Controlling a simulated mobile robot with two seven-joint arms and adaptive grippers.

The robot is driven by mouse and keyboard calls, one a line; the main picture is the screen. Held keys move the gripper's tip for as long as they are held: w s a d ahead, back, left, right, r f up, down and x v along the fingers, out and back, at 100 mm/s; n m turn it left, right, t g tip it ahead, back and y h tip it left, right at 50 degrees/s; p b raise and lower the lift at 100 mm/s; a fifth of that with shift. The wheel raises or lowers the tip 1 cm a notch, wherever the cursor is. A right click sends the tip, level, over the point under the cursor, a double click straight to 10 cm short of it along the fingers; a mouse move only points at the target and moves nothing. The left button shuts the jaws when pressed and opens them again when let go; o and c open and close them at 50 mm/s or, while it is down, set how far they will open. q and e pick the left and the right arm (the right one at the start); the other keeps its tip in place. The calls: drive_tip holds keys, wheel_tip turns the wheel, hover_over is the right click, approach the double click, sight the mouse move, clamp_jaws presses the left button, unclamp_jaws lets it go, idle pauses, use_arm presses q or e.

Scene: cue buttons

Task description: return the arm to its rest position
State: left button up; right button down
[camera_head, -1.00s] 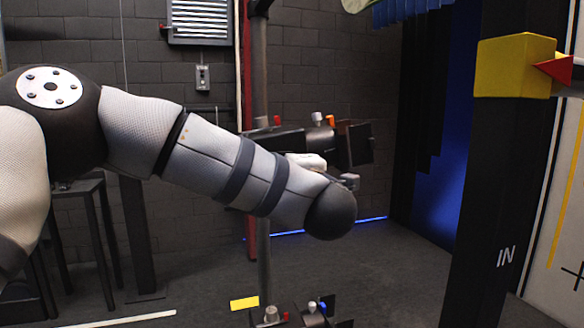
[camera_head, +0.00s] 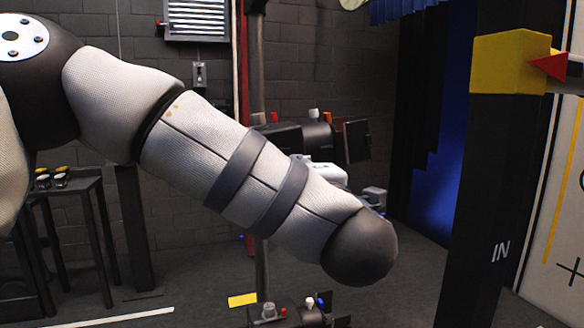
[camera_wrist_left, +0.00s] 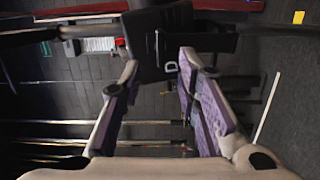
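My left arm (camera_head: 215,165) reaches from the left across the head view and hides much of what stands behind it. In the left wrist view my left gripper (camera_wrist_left: 158,62) is open, its two purple-padded fingers wide apart, with nothing between them. A dark box-like housing (camera_wrist_left: 165,40) lies beyond the fingertips; contact is not visible. In the head view, black cue units (camera_head: 357,141) on a pole stand behind the arm, with a red button (camera_head: 274,118), a white one (camera_head: 313,115) and an orange one (camera_head: 327,117) on top. My right gripper is out of view.
A dark post with a yellow block (camera_head: 508,62) and red pointer stands at right. Lower units with small coloured buttons (camera_head: 310,302) sit at the bottom. A dark table (camera_head: 75,188) is at left. Open floor (camera_head: 400,285) lies between the pole and the post.

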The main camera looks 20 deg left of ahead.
use_arm(q)
drive_tip(key=v, duration=0.3)
drive_tip(key=shift+f, duration=0.1)
